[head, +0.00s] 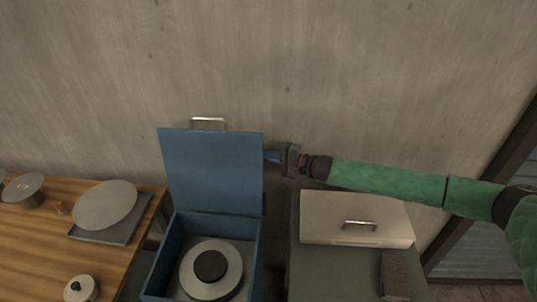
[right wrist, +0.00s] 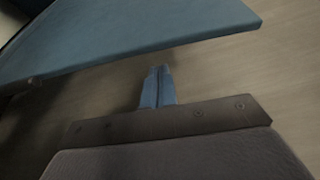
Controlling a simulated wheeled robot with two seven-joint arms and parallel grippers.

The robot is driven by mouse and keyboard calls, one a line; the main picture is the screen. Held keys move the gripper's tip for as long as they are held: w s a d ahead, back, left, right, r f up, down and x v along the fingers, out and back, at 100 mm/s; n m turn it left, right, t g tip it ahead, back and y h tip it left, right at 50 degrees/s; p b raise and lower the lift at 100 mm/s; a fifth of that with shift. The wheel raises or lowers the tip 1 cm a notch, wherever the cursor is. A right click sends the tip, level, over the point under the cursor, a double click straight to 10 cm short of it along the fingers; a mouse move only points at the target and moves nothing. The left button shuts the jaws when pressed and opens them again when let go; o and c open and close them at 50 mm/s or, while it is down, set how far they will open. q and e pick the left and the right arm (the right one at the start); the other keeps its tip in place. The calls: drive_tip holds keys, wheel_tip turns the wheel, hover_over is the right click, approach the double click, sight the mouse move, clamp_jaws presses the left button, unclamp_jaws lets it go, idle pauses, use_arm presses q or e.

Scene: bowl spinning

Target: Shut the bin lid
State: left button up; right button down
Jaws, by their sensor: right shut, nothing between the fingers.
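The blue bin (head: 257,262) stands in the lower middle of the head view. Its lid (head: 212,170) is open and upright at the back, with a metal handle (head: 208,121) on its top edge. A grey disc with a dark centre (head: 212,267) shows inside the bin. My right gripper (head: 270,157) is shut and empty at the right edge of the lid; I cannot tell if it touches. In the right wrist view its closed blue fingers (right wrist: 158,88) point toward the lid's edge (right wrist: 130,35), with a gap showing between. My left gripper is not in view.
A wooden table (head: 30,250) at left holds a grey plate (head: 105,205) on a dark tray, a pot (head: 24,190) and a small lidded pot (head: 80,288). At right, a grey cabinet (head: 330,275) bears a pale box with a handle (head: 355,215) and a brown block (head: 395,275). A concrete wall is behind.

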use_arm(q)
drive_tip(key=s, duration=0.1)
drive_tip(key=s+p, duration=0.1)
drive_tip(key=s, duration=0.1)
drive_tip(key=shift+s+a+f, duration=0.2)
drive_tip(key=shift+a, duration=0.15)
use_arm(e)
drive_tip(key=shift+s+r, duration=0.2)
drive_tip(key=shift+s, duration=0.8)
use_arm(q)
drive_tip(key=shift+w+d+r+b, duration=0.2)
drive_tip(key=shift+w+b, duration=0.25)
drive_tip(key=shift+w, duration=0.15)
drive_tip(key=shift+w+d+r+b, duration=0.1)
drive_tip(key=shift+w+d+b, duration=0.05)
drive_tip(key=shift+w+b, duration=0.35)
use_arm(e)
drive_tip(key=s+n+y, duration=0.1)
drive_tip(key=s+n, duration=0.2)
drive_tip(key=s, duration=0.3)
drive_tip(key=shift+s+r, duration=0.3)
drive_tip(key=shift+s, duration=0.1)
drive_tip(key=shift+a, duration=0.1)
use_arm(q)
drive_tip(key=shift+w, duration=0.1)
use_arm(e)
drive_tip(key=shift+w+r, duration=0.1)
